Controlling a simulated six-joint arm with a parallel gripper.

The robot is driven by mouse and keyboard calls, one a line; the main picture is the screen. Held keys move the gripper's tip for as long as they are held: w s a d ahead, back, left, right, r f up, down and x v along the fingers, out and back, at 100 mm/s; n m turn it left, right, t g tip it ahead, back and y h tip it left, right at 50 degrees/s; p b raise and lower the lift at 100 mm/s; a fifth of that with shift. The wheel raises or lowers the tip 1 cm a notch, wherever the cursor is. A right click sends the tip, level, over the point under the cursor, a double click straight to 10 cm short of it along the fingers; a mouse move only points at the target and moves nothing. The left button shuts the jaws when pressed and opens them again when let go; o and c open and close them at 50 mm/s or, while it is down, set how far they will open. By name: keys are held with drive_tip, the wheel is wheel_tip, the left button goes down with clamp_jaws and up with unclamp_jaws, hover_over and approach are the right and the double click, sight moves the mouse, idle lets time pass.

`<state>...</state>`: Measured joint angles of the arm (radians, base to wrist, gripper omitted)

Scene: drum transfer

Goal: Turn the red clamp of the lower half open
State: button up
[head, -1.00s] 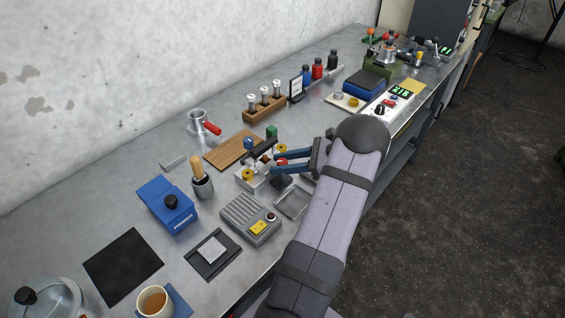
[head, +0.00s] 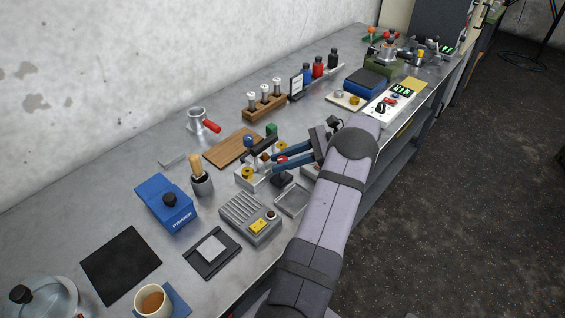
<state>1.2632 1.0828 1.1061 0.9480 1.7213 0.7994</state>
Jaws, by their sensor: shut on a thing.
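The drum fixture (head: 256,183) stands mid-bench, a pale metal base with yellow knobs, a blue knob, a green knob and a dark bar across its top. A small red clamp (head: 281,160) shows at its right side. My gripper (head: 276,161) reaches in from the right, its two dark blue fingers on either side of the red clamp and shut on it. The fingers hide part of the clamp and the fixture behind it, so the clamp's exact angle is hard to tell.
A wooden board (head: 234,149) lies behind the fixture. A metal pot with a red handle (head: 211,126) stands farther back. A grey box with a yellow label (head: 250,217) and a shallow metal tray (head: 293,199) are in front. A white control box (head: 392,103) stands to the right.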

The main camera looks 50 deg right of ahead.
sight(283, 159)
drive_tip(key=shift+f+n+g+y+b, duration=0.1)
drive_tip(key=shift+n+g+y+b, duration=0.55)
drive_tip(key=shift+n+g, duration=0.35)
drive_tip(key=shift+n+g+y, duration=0.3)
drive_tip(key=shift+n+y, duration=0.05)
drive_tip(key=shift+n, duration=0.05)
drive_tip(key=o, duration=1)
drive_tip(key=shift+o, duration=0.2)
wheel_tip(283, 159, up, 10)
drive_tip(key=p, duration=0.9)
drive_tip(key=shift+p, duration=0.3)
